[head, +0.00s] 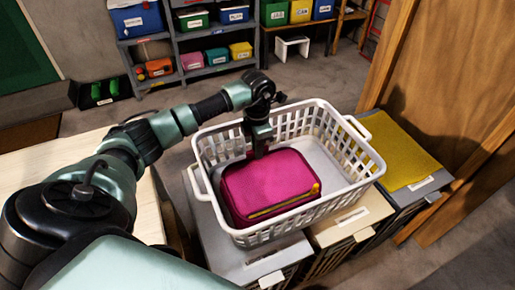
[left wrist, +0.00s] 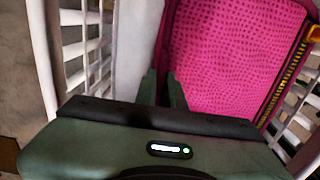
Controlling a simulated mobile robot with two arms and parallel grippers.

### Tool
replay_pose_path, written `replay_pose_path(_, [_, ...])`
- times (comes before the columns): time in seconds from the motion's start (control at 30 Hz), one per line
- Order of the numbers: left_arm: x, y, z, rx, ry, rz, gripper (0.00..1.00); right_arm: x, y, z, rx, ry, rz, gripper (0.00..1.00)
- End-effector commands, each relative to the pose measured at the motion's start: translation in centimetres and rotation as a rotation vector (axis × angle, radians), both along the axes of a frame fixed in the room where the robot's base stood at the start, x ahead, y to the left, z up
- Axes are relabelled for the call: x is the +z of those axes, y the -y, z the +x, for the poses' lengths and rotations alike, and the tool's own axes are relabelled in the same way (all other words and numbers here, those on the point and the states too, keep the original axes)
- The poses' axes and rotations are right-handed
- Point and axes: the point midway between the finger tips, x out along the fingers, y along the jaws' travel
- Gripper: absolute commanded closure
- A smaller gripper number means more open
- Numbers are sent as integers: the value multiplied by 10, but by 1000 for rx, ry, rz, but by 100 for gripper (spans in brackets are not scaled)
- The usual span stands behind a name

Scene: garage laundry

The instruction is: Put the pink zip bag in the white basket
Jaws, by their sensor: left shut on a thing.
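The pink zip bag (head: 268,185) is inside the white basket (head: 203,155), toward its front left, and looks slightly tilted. Its yellow zip faces the front right. My left gripper (head: 258,152) points down into the basket at the bag's back edge, shut on that edge. In the left wrist view, the fingers (left wrist: 164,90) are close together at the left side of the bag (left wrist: 230,50), with the basket's slatted wall (left wrist: 85,50) to the left. The bag's underside is hidden. My right gripper is not in view.
The basket stands on a row of bins with white labels. A yellow cloth (head: 398,152) lies on the right bin. A pale wooden top (head: 60,165) is at left, a wooden panel (head: 435,70) at right. Shelves with coloured bins (head: 185,45) stand behind.

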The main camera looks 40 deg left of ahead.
Motion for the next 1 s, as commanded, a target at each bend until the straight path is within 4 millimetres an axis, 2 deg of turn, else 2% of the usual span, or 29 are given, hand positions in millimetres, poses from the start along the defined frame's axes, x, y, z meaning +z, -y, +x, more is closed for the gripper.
replay_pose_path(0.3, [-3,0,1,0,3,-1,100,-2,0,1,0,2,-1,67])
replay_pose_path(0.4, [-2,0,1,0,1,0,69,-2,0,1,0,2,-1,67])
replay_pose_path(0.8, [3,0,1,-1,4,0,69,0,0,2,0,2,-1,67])
replay_pose_path(0.87, [10,-1,2,-1,5,1,69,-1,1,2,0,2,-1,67])
replay_pose_path(1.0, [36,-1,2,-2,9,2,69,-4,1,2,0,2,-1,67])
